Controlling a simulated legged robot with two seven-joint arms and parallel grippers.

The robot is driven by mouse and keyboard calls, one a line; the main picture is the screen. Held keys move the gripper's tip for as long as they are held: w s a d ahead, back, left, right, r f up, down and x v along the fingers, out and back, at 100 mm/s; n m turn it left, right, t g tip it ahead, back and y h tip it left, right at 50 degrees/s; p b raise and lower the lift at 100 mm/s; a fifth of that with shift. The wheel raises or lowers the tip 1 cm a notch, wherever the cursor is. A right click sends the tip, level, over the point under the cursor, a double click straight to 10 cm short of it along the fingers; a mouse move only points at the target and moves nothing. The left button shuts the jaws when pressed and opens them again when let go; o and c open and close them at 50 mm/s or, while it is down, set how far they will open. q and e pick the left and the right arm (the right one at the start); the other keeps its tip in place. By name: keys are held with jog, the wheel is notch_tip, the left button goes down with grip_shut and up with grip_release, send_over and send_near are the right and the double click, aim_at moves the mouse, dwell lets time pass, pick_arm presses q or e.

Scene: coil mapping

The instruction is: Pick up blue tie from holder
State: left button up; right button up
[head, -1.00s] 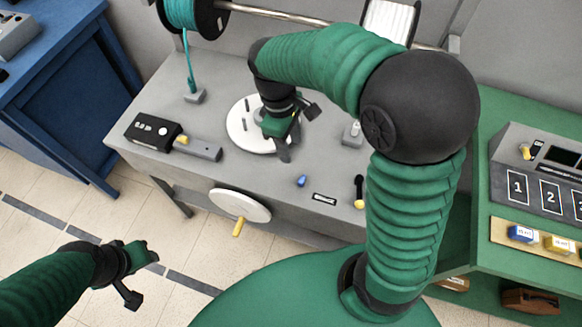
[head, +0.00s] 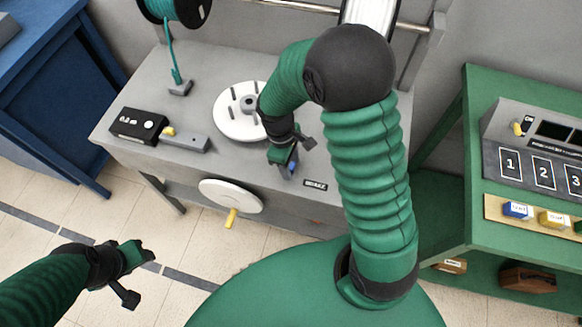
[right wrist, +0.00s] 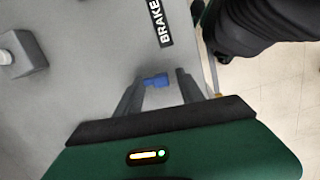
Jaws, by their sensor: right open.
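The blue tie (head: 291,169) is a small blue piece at the front of the grey bench top in the head view, partly covered by my right gripper (head: 284,163). In the right wrist view the tie (right wrist: 156,80) lies between the two open fingers (right wrist: 157,88), near their tips, and no grip on it shows. A separate holder cannot be made out. My left gripper (head: 137,257) hangs over the floor at lower left, away from the bench; its jaw opening cannot be told.
The grey bench (head: 215,70) carries a white slotted disc (head: 229,125), a black control box (head: 138,126) and a teal cable spool (head: 177,8). A BRAKE label (head: 315,185) lies right of the tie. A white handwheel (head: 220,195) is on the bench front. A green table (head: 470,150) stands right.

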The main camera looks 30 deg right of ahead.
jog(key=shift+s+r, duration=0.1)
jog(key=c, duration=0.6)
jog(key=shift+a, duration=0.1)
grip_shut()
jog(key=shift+r, duration=0.15)
